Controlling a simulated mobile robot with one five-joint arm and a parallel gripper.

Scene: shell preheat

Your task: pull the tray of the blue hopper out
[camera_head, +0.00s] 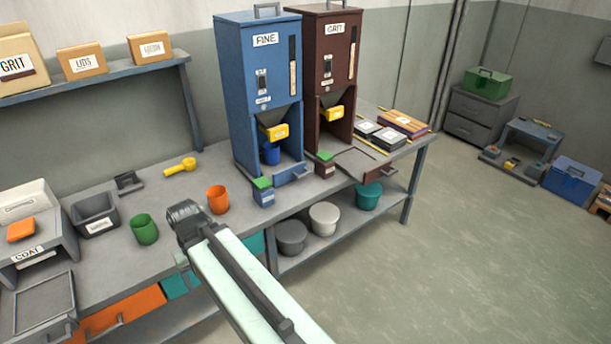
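The blue hopper (235,85), labelled FINE, stands upright at the back of the workbench. Its grey tray (283,171) is at the hopper's base, with a small handle (300,177) at the front. A blue cup (271,154) stands inside the hopper under its yellow spout piece (278,132). My gripper (186,211) is dark and hangs over the front of the bench, left of the orange cup and apart from the hopper. Its fingertips are too small and turned away to read as open or shut.
A brown GRIT hopper (312,60) stands beside the blue one, its tray (362,162) extended forward. A green-topped box (263,196) sits just before the blue hopper. An orange cup (218,200) and a green cup (144,230) flank my gripper.

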